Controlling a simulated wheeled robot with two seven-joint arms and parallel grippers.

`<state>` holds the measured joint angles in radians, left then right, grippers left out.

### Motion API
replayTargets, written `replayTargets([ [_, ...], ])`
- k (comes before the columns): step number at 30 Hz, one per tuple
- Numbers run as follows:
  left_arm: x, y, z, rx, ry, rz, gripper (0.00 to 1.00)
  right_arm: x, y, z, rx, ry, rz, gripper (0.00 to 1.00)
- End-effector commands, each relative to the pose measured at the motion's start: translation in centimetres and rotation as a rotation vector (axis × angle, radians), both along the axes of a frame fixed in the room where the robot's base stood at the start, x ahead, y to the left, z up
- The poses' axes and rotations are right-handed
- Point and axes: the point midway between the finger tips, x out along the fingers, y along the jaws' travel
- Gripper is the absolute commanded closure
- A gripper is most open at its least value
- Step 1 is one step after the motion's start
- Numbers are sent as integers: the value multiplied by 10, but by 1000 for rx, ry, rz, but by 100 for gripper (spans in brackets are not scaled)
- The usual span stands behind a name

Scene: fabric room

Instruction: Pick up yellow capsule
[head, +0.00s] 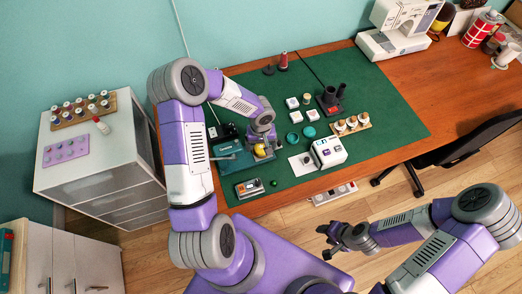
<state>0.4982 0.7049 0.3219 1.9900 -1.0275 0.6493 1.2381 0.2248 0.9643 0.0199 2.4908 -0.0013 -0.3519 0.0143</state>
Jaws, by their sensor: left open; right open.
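The yellow capsule (260,151) is a small yellow thing on the left part of the green mat (380,115). It is partly hidden by my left gripper (261,144), which is reaching down over it from above. My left gripper is open; I cannot tell whether its fingers touch the capsule. My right gripper (326,243) is open and empty, away from the table, over the floor in front of it.
A teal device (228,155) lies close left of my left gripper. A white box (329,151), a small grey case (249,187), a green ball (273,182) and teal round lids (310,131) are nearby. A sewing machine (395,28) stands at the back.

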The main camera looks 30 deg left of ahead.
Motion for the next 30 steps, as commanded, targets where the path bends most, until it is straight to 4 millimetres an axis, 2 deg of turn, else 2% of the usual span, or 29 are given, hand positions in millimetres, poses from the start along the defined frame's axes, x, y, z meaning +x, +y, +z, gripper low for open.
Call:
replayTargets([
  [3, 0, 0, -10, -1, 1, 0, 13, 0, 0, -2, 0, 0, 0, 53],
  [10, 0, 0, -11, 1, -1, 0, 13, 0, 0, -2, 0, 0, 0, 53],
  [22, 0, 0, -11, 1, -1, -1, 73, 0, 0, -2, 0, 0, 0, 53],
  [30, 0, 0, -7, 0, -2, -1, 73, 0, 0, -1, 0, 0, 0, 53],
])
